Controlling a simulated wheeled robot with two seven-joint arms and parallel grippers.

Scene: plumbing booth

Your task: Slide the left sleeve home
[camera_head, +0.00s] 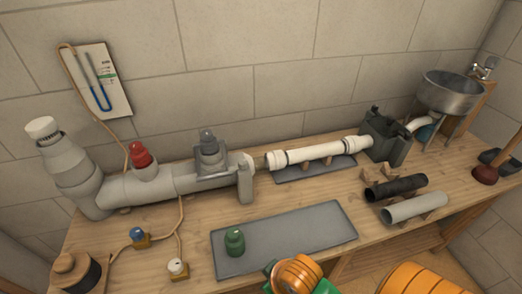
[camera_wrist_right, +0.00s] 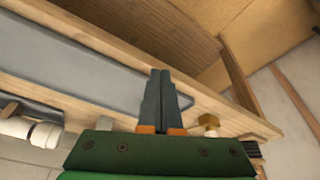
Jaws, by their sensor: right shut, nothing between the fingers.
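The left sleeve (camera_head: 277,160) is a white collar at the left end of a white pipe (camera_head: 315,152). The pipe lies across supports on a small dark mat. A narrow gap shows between the left sleeve and the grey pipe fitting (camera_head: 245,178) to its left. A matching white collar (camera_head: 352,144) is at the pipe's right end, beside a dark grey box (camera_head: 385,138). My right gripper (camera_wrist_right: 160,78) is shut and empty in the wrist view, over the bench's front part. In the head view only its orange and green wrist shows at the bottom. My left gripper is out of view.
A grey mat (camera_head: 290,240) with a green knobbed part (camera_head: 234,242) lies in front. A black pipe (camera_head: 396,187) and a grey pipe (camera_head: 414,207) rest on wooden blocks at right. A metal basin (camera_head: 453,92) stands behind. Grey pipework with a red knob (camera_head: 140,154) fills the left.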

